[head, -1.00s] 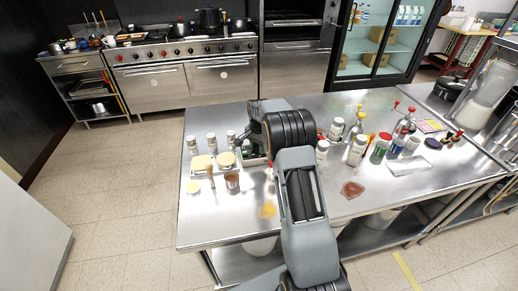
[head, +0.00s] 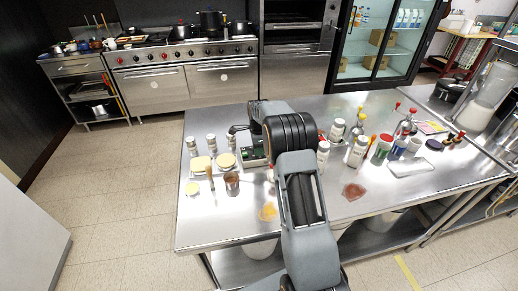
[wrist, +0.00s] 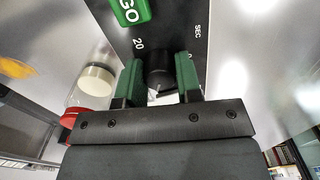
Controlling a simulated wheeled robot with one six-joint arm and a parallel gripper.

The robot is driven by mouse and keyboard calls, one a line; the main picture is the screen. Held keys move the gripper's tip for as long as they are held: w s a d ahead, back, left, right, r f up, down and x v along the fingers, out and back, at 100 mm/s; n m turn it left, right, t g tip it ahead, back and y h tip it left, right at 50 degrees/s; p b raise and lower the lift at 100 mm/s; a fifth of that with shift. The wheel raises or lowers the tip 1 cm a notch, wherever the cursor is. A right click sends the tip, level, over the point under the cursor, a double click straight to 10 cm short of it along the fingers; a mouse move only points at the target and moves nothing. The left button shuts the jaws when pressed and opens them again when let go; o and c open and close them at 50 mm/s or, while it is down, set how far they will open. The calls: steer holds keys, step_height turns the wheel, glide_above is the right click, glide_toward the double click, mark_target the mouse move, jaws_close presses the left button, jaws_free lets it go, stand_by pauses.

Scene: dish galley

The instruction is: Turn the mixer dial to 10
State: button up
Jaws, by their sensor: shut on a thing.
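The mixer dial (wrist: 160,62) is a black knob in the wrist view. It sits on a dark panel (wrist: 172,22) with a white "20" to its upper left and "SEC" to its right. Another mark right of the dial is partly covered by a finger. My gripper (wrist: 159,78) has green fingers shut on the dial, one on each side. A green "GO" button (wrist: 129,11) is above left. I cannot tell the dial's exact setting. In the head view the mixer (head: 256,150) is mostly hidden behind my arm, as are the dial and fingers.
On the steel table (head: 215,218), tubs and shakers stand left of the mixer. A brown cup (head: 232,183) is in front. A shaker (head: 323,156) and several bottles stand to the right. Orange (head: 268,211) and red-brown (head: 354,190) patches lie near the front.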

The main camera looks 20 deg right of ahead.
steer(key=shift+m, duration=0.5)
steer(key=o, duration=0.9)
steer(key=shift+o, duration=0.2)
step_height(320, 180, up, 14)
steer(key=shift+b, duration=0.3)
steer(key=shift+f, duration=0.1)
